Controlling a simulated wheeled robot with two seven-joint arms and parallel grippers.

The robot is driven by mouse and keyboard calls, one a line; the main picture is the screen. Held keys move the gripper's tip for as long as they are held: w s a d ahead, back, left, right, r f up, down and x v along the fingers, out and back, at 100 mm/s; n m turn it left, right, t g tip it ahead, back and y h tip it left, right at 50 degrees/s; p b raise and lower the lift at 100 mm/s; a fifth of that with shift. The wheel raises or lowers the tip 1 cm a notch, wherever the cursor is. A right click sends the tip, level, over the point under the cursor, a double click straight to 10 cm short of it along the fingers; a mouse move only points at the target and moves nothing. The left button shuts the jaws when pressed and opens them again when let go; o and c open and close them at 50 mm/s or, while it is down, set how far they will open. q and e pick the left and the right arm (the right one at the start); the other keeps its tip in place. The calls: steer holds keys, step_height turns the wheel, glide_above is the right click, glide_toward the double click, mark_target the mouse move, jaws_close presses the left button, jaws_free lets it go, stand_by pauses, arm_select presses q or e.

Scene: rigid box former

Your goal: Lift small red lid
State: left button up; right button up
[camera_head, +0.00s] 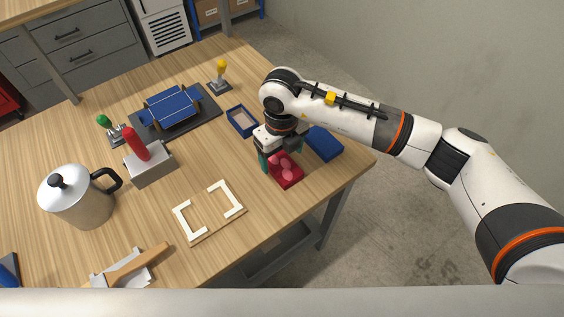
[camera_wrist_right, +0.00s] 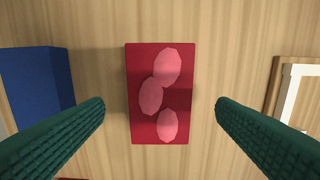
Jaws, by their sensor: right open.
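The small red lid (camera_head: 289,178) lies on the wooden table near its right edge, with pink oval patches on top. In the right wrist view the lid (camera_wrist_right: 141,128) lies between my two green fingers, with a gap on each side. My right gripper (camera_head: 273,163) is open above the lid and partly covers it in the head view; its fingers (camera_wrist_right: 160,112) do not touch the lid in the wrist view. My left gripper is not in view.
A blue block (camera_head: 325,143) stands close beside the lid, and an open blue box (camera_head: 241,121) is behind it. A board with white corner pieces (camera_head: 210,212) lies to the left. A kettle (camera_head: 82,200) and a red-handled tool (camera_head: 148,162) stand further left.

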mark_target(282, 165)
steer(key=shift+f+p, duration=0.35)
steer(key=shift+f, duration=1.45)
steer(key=c, duration=1.1)
